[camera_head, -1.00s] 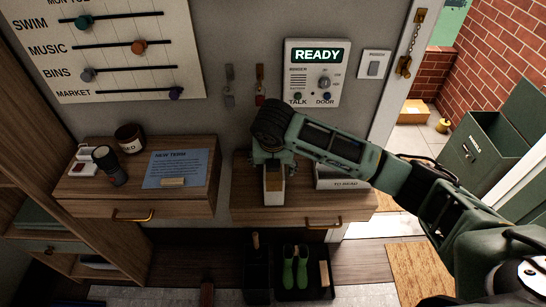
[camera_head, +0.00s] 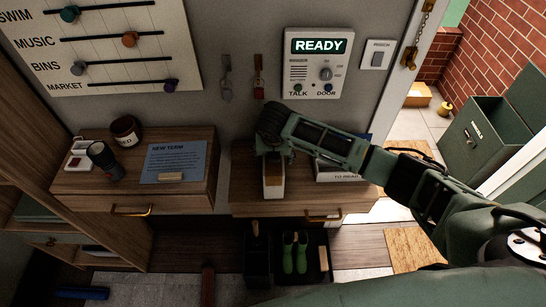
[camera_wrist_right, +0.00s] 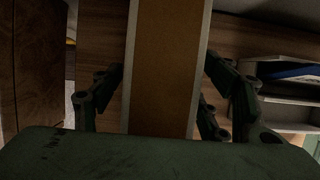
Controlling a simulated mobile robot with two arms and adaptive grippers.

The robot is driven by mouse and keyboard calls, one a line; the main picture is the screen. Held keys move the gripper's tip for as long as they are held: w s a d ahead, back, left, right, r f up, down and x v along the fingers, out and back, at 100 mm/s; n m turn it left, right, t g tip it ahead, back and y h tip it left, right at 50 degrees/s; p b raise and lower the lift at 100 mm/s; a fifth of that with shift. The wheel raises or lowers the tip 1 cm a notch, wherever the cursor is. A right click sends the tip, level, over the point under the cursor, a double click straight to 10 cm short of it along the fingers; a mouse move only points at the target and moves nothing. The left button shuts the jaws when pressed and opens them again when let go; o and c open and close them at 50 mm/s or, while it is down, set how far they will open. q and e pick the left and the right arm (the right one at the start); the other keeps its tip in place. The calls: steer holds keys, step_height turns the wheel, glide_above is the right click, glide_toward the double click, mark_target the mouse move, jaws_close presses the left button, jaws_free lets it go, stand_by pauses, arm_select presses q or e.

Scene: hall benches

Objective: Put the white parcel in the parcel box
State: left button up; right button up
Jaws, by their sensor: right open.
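A white-sided block with a brown strip on top (camera_head: 273,178), which looks like the white parcel, stands on the right wooden wall shelf (camera_head: 240,192). My right gripper (camera_head: 272,150) is over it, pointing down. In the right wrist view the parcel (camera_wrist_right: 166,65) lies between the two open fingers (camera_wrist_right: 165,95), with a visible gap on each side. The parcel box (camera_head: 484,135), dark green with its lid raised and pale lettering on its front, stands outside the doorway at the right. My left gripper is in neither view.
A white item marked "TO READ" (camera_head: 338,174) lies right of the parcel, partly behind my arm. The left shelf (camera_head: 105,188) holds a jar (camera_head: 126,130), a dark cylinder (camera_head: 105,160) and a blue card (camera_head: 172,160). A brown package (camera_head: 418,94) lies outside. A doormat (camera_head: 408,248) lies near the doorway.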

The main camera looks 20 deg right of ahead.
steer(key=shift+f, duration=0.3)
steer(key=shift+c, duration=0.4)
steer(key=c, duration=1.5)
steer(key=shift+w+r, duration=0.1)
steer(key=shift+w, duration=0.05)
steer(key=shift+c, duration=0.8)
